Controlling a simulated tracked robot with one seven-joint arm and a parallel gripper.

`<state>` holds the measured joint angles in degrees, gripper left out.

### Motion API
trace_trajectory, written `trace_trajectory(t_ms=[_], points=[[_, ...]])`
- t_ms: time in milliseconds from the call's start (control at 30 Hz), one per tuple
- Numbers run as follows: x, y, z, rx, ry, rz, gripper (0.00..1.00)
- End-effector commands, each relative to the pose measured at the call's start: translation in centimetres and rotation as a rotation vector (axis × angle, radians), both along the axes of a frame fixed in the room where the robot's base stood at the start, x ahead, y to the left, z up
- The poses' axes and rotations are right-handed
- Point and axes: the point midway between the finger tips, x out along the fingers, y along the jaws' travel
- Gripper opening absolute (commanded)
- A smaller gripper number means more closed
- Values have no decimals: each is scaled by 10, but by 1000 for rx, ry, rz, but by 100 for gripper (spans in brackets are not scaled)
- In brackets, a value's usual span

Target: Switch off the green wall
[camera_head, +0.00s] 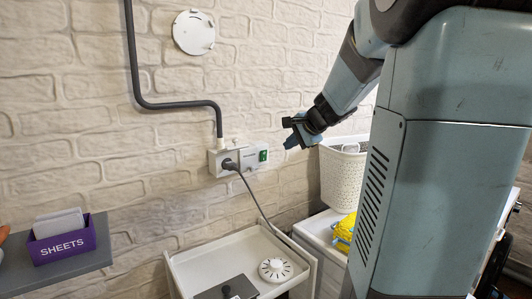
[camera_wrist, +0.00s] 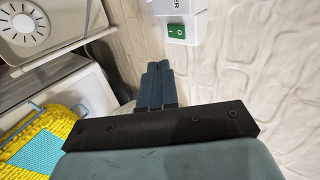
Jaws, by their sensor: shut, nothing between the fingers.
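The green wall switch (camera_head: 263,155) is a small green rocker on a white box fixed to the brick wall, beside a socket. In the wrist view the green rocker (camera_wrist: 177,31) shows white marks, just beyond the fingertips and slightly right. Which side of it is pressed in, I cannot tell. My gripper (camera_head: 288,141) is in front of the wall, right of the switch and a little higher in the head view. Its blue fingers (camera_wrist: 158,66) are together and empty. A gap shows between the fingertips and the switch in the wrist view.
A black plug (camera_head: 229,164) with a hanging cable sits in the socket left of the switch. A white basket (camera_head: 342,175) and yellow item (camera_head: 344,232) are to the right. A purple SHEETS box (camera_head: 62,243) stands on a shelf at left.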

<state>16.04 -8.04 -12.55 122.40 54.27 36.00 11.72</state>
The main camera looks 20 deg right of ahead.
Motion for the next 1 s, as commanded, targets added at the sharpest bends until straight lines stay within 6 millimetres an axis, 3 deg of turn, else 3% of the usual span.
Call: trace_trajectory(t_ms=[533,1000], points=[[9,-2,-6,11,0,-12,0],[66,9,-54,10,1,-12,0]])
